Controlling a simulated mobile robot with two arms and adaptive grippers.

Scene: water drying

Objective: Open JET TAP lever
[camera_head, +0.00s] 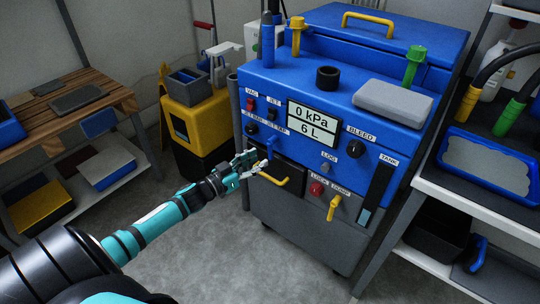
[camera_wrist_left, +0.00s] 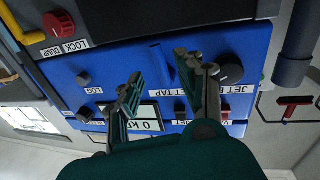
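The blue machine (camera_head: 300,85) has a sloped front panel with a JET TAP label (camera_head: 273,127). A blue lever (camera_head: 269,144) shows just below that label, partly hidden by my left gripper (camera_head: 258,163). In the left wrist view the panel appears upside down, and the label's end, "TAP" (camera_wrist_left: 172,137), shows between the fingers. There my left gripper (camera_wrist_left: 168,80) has its two fingers spread apart, with blue panel between them. I cannot tell whether the fingers touch the lever. My right gripper is out of view.
The display (camera_head: 312,124) reads 0 kPa and 6 L. Close by are a yellow handle (camera_head: 274,180), a black BLEED knob (camera_head: 356,149), a red LOCK knob (camera_head: 316,188) and a yellow DUMP lever (camera_head: 333,207). A yellow cart (camera_head: 203,112) stands left; shelves stand right.

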